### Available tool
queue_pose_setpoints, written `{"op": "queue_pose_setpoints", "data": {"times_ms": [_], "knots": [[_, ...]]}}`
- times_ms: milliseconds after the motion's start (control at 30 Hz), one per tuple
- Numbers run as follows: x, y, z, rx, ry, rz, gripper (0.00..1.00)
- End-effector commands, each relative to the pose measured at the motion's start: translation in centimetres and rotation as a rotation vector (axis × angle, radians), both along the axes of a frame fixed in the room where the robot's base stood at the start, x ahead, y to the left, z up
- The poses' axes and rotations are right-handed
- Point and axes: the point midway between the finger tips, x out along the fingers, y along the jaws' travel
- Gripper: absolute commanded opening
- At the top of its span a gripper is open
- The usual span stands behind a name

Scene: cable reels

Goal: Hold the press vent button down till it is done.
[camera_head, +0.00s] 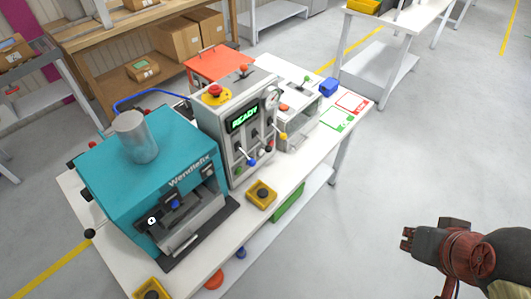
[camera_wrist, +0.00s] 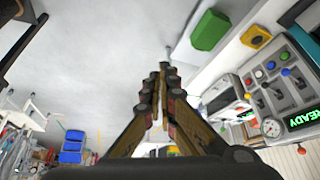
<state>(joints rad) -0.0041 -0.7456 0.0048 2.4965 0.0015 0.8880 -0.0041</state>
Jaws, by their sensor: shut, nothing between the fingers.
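The teal press (camera_head: 130,165), marked Wendlefix, stands on the left part of the white table. A yellow box with a dark round button (camera_head: 261,194) sits at the table's front edge, and it shows in the wrist view (camera_wrist: 256,37). A second yellow button box (camera_head: 152,290) sits at the near corner. I cannot read which control is the vent button. A grey control panel (camera_head: 222,150) shows READY in green and carries switches and coloured knobs. My gripper (camera_head: 407,238) is shut and empty, out over the floor right of the table; its closed fingers show in the wrist view (camera_wrist: 163,70).
The white table (camera_head: 245,240) carries a red emergency stop (camera_head: 215,91), a gauge, a smaller machine (camera_head: 298,120) and red and green cards. A green bin (camera_head: 289,204) is under the table edge. Open grey floor lies between my gripper and the table.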

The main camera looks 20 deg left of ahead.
Motion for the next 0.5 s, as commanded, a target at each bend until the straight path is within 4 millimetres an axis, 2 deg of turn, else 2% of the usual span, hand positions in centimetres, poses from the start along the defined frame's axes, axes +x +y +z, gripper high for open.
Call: {"op": "queue_pose_setpoints", "data": {"times_ms": [67,133,267,400,500], "knots": [[1.3,0.5,-0.6,-0.001,-0.013,0.025,0.00],[3.4,1.5,-1.4,-0.002,-0.039,0.063,0.00],[9.3,4.5,-3.8,-0.011,-0.123,0.173,0.00],[16.2,9.3,-7.3,-0.026,-0.242,0.303,0.00],[20.3,13.1,-10.4,-0.042,-0.332,0.387,0.00]]}}
